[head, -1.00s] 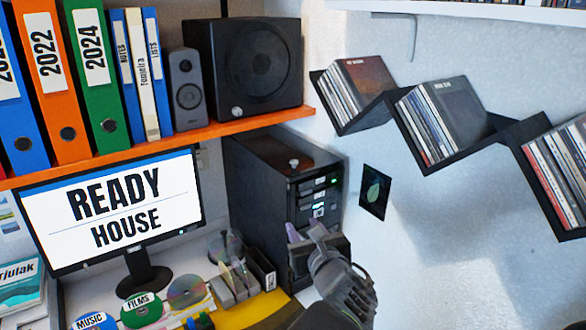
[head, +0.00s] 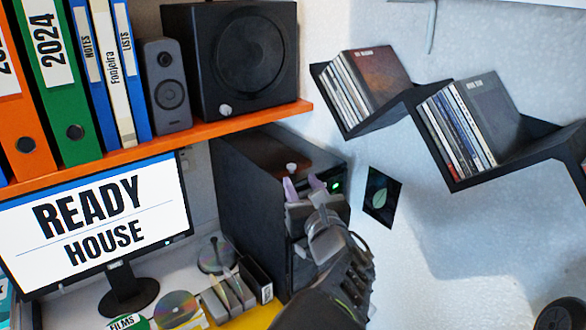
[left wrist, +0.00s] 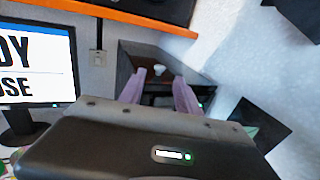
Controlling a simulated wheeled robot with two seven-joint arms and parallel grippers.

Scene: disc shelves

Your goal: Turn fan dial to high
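A small pale knob (head: 292,168), which looks like the fan dial, stands on the brown top panel of a black computer tower (head: 250,210). The knob also shows in the left wrist view (left wrist: 160,69), between my finger tips. I cannot read its setting or any marks. My left gripper (head: 303,184) has two purple finger tips spread apart with nothing between them. It is in front of the tower's upper front, just below and nearer than the knob, not visibly touching it. The gripper hides much of the tower's front. My right gripper is not in view.
An orange shelf (head: 200,136) above the tower holds a subwoofer (head: 245,60) with its own pale knob, a small speaker (head: 166,85) and binders. A monitor (head: 95,220) stands left. Black zigzag disc shelves (head: 480,170) hang right. Clear air lies before the wall.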

